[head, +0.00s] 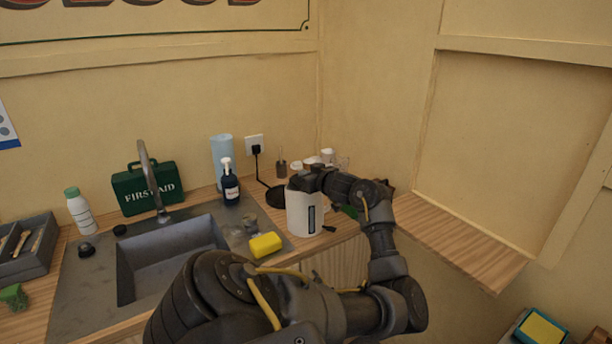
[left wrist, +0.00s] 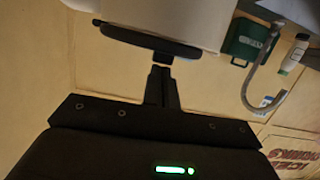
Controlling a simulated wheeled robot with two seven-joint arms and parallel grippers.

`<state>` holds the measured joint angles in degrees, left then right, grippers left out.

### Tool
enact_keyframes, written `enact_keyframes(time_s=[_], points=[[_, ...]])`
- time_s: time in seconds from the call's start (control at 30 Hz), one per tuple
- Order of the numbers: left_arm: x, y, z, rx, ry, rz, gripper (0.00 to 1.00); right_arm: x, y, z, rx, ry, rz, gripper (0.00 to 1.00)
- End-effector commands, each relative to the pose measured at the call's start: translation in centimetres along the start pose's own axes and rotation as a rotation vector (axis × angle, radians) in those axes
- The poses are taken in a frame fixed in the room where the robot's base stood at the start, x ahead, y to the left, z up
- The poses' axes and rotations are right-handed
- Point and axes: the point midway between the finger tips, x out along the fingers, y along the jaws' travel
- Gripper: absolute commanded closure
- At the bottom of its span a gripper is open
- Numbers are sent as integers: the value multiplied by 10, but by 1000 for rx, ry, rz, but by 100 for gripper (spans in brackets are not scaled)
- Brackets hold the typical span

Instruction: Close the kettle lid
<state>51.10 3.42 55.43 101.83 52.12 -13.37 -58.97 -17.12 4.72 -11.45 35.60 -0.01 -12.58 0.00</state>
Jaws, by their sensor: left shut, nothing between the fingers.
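The white kettle (head: 303,215) stands on the wooden counter to the right of the sink, with a dark level window on its side. My left gripper (head: 300,183) is over the kettle's top and hides most of the lid in the head view. In the left wrist view, turned upside down, the kettle's white body (left wrist: 165,8) is at the top edge and the dark lid (left wrist: 148,42) lies across its top. My left gripper (left wrist: 162,62) is shut and empty, its fingertips at or very near the lid. I cannot tell whether the lid is fully down.
A yellow sponge (head: 265,245) lies between sink (head: 170,262) and kettle. A soap bottle (head: 230,185), blue roll (head: 222,152) and green first-aid case (head: 148,188) stand behind. A black cord runs from the socket (head: 255,146). Small jars (head: 327,157) stand behind the kettle.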

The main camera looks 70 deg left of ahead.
Motion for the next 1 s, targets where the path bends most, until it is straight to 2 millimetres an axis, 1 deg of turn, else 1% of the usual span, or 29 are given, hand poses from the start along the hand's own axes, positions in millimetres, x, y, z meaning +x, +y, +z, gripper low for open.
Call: enact_keyframes(time_s=[0.17, 0.43, 0.47, 0.5, 0.7, 0.8, 0.9, 1.0], points=[[-3, 2, -10, 1, 0, 2, 100, -11, 0, 0, 0, -2, 0, 100], [-17, 9, -49, 3, 0, 10, 100, -54, 0, -3, 0, -3, -1, 100], [-23, 9, -36, 1, -2, 12, 100, -39, 0, -2, 0, -3, -1, 100], [-33, 9, -33, -1, -1, 13, 100, -32, 0, -1, 0, -3, -1, 100], [-75, 9, -34, -2, 0, 12, 100, -19, -6, 0, 3, -4, -7, 100], [-92, 8, -34, -1, -1, 12, 100, -15, -6, 1, 2, -4, -7, 100], [-104, 8, -35, 0, -1, 10, 100, -12, -5, 1, 2, -3, -6, 100], [-111, 8, -36, 1, -1, 10, 100, -11, -5, 1, 2, -3, -6, 100]])
